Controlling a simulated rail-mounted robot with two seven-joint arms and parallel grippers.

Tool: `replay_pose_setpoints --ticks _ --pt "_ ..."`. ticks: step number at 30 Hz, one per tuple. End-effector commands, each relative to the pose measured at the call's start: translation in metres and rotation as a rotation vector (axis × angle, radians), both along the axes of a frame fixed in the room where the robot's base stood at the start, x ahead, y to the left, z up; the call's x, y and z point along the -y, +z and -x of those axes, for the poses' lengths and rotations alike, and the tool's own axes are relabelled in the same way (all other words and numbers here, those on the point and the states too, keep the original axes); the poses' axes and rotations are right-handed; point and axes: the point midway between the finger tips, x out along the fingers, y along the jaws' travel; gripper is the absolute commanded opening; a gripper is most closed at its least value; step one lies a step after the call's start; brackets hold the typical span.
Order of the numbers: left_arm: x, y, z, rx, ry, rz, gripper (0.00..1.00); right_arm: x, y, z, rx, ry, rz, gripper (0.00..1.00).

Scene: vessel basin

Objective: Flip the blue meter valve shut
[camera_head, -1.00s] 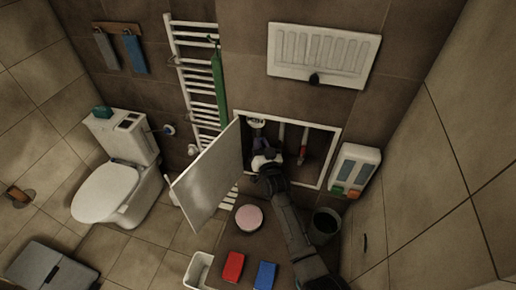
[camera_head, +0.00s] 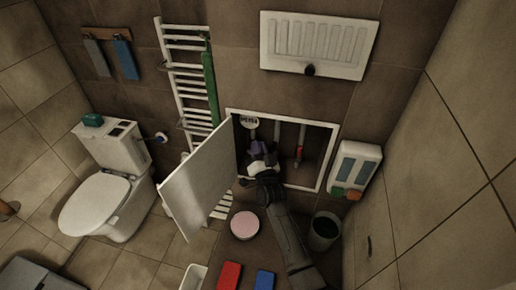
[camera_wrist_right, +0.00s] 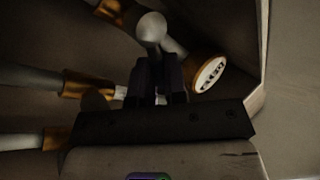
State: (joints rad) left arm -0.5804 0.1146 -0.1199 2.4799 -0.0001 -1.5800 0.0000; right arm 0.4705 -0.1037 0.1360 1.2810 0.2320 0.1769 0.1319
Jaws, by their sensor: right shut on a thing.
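The blue meter valve is on the left pipe in the open wall cabinet (camera_head: 332,150), below the round meter (camera_head: 249,121). The meter's gold-rimmed dial also shows in the right wrist view (camera_wrist_right: 208,73). My right gripper (camera_head: 257,149) reaches into the cabinet from below. In the wrist view its dark fingers (camera_wrist_right: 158,82) are close together below a pale rounded end (camera_wrist_right: 151,27). It is shut on the valve, whose handle is mostly hidden by the fingers. My left gripper is not in view.
The cabinet door (camera_head: 199,182) stands open to the left of my arm. A red valve handle (camera_head: 299,152) is on a pipe to the right. A pink round object (camera_head: 244,224), a red block (camera_head: 229,275) and a dark bin (camera_head: 323,231) lie below.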

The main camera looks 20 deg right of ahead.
Motion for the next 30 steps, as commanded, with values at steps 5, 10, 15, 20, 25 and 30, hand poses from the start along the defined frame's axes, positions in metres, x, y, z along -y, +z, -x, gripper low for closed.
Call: replay_pose_setpoints --ticks 5,10,15,20,25,30 --pt "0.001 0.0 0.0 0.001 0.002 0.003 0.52 0.0 0.0 0.0 0.0 0.0 0.0 0.19" --pt "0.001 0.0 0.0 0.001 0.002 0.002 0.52 0.0 0.0 0.0 0.0 0.0 0.0 0.35" --pt "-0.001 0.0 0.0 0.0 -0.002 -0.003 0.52 0.0 0.0 0.0 0.0 0.0 0.001 0.38" --pt "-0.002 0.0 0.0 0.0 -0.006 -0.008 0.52 -0.001 -0.002 0.002 -0.001 0.0 0.001 0.38" --pt "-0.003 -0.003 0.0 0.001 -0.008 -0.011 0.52 -0.004 -0.009 0.019 -0.002 0.001 0.0 0.38" --pt "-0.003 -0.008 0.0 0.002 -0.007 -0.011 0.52 -0.009 -0.021 0.051 -0.002 0.0 0.001 0.38"
